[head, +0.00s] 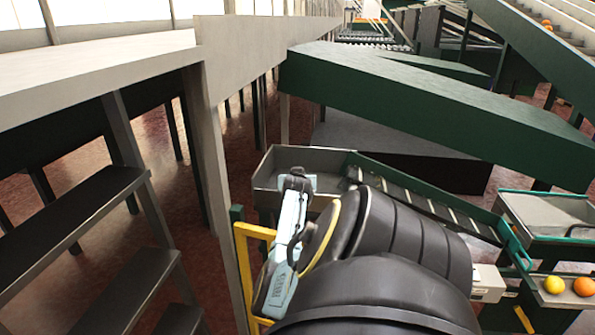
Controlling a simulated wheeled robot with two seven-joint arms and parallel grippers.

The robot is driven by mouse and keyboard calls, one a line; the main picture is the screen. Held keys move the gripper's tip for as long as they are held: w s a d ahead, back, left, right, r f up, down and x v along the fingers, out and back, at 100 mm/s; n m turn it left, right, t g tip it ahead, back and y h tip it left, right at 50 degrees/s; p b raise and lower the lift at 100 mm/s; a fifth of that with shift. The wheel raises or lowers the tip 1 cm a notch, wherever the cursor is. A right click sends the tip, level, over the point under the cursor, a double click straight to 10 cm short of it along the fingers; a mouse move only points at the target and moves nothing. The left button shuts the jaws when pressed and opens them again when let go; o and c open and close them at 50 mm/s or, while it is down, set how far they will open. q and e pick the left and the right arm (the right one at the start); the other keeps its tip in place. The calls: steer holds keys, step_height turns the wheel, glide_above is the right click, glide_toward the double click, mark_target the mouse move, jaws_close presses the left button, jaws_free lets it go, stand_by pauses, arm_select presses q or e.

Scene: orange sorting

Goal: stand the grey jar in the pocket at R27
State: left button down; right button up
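I see no grey jar and no pocket marked R27 in the head view. A large black ribbed arm part fills the lower middle, with a pale blue and black link beside it; I take these as mine. I can make out no gripper fingers on either side. What lies behind the black part is hidden.
A grey metal tray (268,181) and a green-edged sloping conveyor (405,184) lie beyond the arm. Yellow (554,284) and orange (584,286) fruits sit at right. Steps (70,215) and a high walkway (95,68) fill the left. Reddish floor (238,160) shows between.

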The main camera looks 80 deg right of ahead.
steer(key=shift+a+f, duration=0.15)
steer(key=shift+f, duration=0.4)
steer(key=o, duration=1.1)
steer(key=shift+a+f, duration=0.1)
steer(key=shift+f, duration=0.15)
steer(key=shift+r, duration=0.6)
steer(key=v, duration=0.8)
steer(key=p+v, duration=0.1)
steer(key=v, duration=0.2)
steer(key=shift+s+a+r, duration=0.15)
steer(key=shift+a+r, duration=0.05)
steer(key=shift+r, duration=0.35)
